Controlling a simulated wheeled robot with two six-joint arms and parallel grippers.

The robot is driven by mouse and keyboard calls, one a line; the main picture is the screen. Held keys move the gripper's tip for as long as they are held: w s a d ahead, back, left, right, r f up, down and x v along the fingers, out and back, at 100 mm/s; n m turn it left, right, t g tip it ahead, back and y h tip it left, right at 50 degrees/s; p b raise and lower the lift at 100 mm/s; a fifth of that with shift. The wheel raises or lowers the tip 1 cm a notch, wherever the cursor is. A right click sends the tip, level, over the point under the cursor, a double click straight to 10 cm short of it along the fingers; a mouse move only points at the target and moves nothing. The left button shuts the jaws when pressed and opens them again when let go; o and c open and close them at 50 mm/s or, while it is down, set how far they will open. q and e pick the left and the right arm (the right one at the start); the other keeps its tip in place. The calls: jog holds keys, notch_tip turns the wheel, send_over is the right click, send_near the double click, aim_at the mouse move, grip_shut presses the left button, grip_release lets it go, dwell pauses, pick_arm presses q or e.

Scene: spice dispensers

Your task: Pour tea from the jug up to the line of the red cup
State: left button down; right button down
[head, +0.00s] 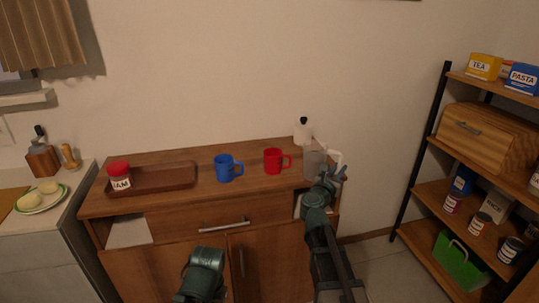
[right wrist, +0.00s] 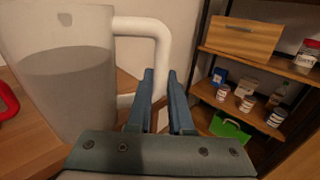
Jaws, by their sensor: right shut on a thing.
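The jug (head: 314,163) is clear with a white handle and stands near the right end of the wooden cabinet top. In the right wrist view the jug (right wrist: 70,85) looks roughly upright, with greyish liquid filling much of it. Its base is hidden, so I cannot tell whether it touches the top. My right gripper (right wrist: 160,78) is shut on the jug's white handle (right wrist: 161,48). The red cup (head: 272,161) stands upright left of the jug, apart from it; its inside and line are too small to make out. My left gripper's fingers are not visible; only my left arm shows low.
A blue mug (head: 225,169) stands left of the red cup. A brown tray (head: 165,180) with a jam jar (head: 119,176) lies further left. A white bottle with a black top (head: 303,132) stands behind the jug. A shelf rack (head: 431,150) stands right.

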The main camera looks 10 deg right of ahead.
aim_at(326, 147)
jog(key=shift+r, duration=0.1)
jog(key=shift+w+a+r+n+p, duration=0.1)
jog(key=shift+a+r+n+p, duration=0.05)
jog(key=shift+r+n+p, duration=0.3)
jog(key=shift+w+a+r+n+p, duration=0.15)
jog(key=shift+r+n+p, duration=0.1)
jog(key=shift+r+n, duration=0.3)
jog(key=shift+w+a+r+n+t+p, duration=0.2)
jog(key=shift+a+r+n+p, duration=0.1)
jog(key=shift+r+n, duration=0.25)
jog(key=shift+w+a+r+n+t+p, duration=0.15)
jog(key=shift+a+r+n, duration=0.2)
jog(key=shift+n, duration=0.3)
jog(key=shift+w+a+r+n+t+p, duration=0.1)
jog(key=shift+w+a+r+n+p, duration=0.1)
jog(key=shift+a+r+n+p, duration=0.3)
jog(key=shift+n, duration=0.3)
jog(key=shift+w+a+r+n+t+p, duration=0.15)
jog(key=shift+w+a+r+n+p, duration=0.2)
jog(key=shift+r+n, duration=0.15)
jog(key=shift+w+a+r+n+t+p, duration=0.1)
jog(key=shift+w+a+r+n+p, duration=0.1)
jog(key=shift+a+r+n+p, duration=0.25)
jog(key=shift+r, duration=0.25)
jog(key=shift+w+a+r+n, duration=0.1)
jog(key=shift+r+n, duration=0.25)
jog(key=shift+n, duration=0.1)
